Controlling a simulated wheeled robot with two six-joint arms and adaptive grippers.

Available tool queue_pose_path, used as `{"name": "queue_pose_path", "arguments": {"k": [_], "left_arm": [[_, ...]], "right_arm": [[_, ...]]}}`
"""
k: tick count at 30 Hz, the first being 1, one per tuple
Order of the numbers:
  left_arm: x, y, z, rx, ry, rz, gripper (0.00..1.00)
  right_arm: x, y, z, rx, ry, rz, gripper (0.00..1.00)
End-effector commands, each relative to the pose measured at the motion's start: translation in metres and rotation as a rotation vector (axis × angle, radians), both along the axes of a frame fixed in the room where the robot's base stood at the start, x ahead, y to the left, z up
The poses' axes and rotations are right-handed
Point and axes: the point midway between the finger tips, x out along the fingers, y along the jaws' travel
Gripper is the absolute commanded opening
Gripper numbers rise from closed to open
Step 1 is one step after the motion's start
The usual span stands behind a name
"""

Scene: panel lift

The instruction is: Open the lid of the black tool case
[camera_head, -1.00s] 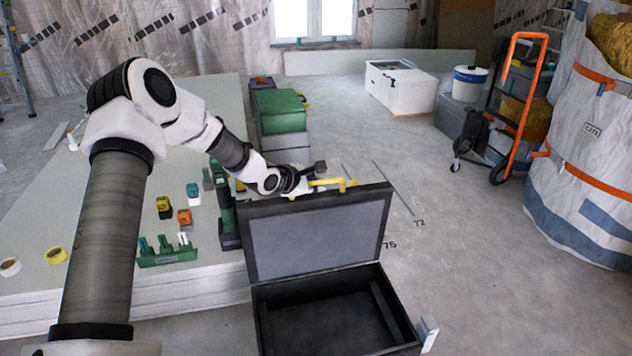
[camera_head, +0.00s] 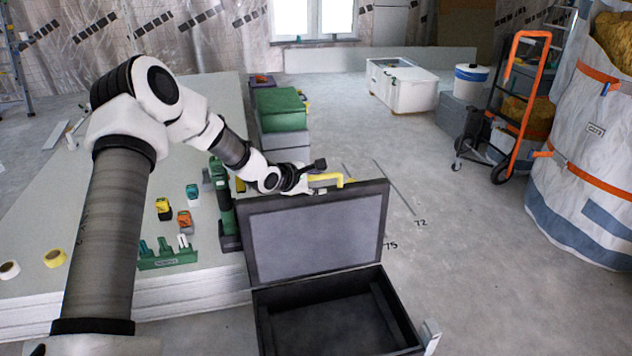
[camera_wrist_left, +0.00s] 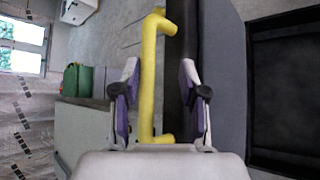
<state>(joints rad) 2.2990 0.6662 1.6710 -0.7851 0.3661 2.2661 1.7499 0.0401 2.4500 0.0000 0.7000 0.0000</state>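The black tool case (camera_head: 262,322) stands at the bottom centre of the head view, with its empty-looking dark inside showing. Its lid (camera_head: 318,238) stands up, raised well clear of the base, its grey lining facing me. A yellow handle (camera_head: 336,178) shows behind the lid's top edge. My left gripper (camera_head: 318,174) is at this handle. In the left wrist view the yellow handle (camera_wrist_left: 149,80) runs between the spread fingers of the left gripper (camera_wrist_left: 160,95), and the lid's dark edge also shows between them. My right gripper is not in view.
Left of the case is a stack of pale panels (camera_head: 110,220) with a green drill (camera_head: 222,200), a green holder (camera_head: 167,259) and tape rolls. A green box (camera_head: 280,110) is behind. An orange hand truck (camera_head: 517,100) and large bag (camera_head: 580,150) are right. Floor right of the case is clear.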

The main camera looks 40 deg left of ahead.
Motion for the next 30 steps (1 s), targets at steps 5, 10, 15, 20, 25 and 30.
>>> {"name": "queue_pose_path", "arguments": {"k": [5, 10, 15, 20, 25, 30], "left_arm": [[-0.008, 0.002, 0.004, -0.004, 0.001, 0.003, 0.41], [-0.034, 0.005, 0.022, -0.008, -0.001, 0.005, 0.41], [-0.053, 0.007, 0.034, -0.006, -0.002, 0.006, 0.41], [-0.062, 0.007, 0.039, -0.003, 0.0, 0.001, 0.41], [-0.063, 0.007, 0.039, 0.0, 0.001, -0.001, 0.41], [-0.063, 0.007, 0.039, -0.008, 0.001, 0.005, 0.13]], "right_arm": [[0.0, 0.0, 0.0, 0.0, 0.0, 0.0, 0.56], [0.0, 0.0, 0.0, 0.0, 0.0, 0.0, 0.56], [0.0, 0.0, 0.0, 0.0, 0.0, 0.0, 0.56], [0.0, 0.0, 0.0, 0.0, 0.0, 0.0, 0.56], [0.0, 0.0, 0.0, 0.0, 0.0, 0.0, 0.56], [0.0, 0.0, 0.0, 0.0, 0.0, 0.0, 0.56]]}}
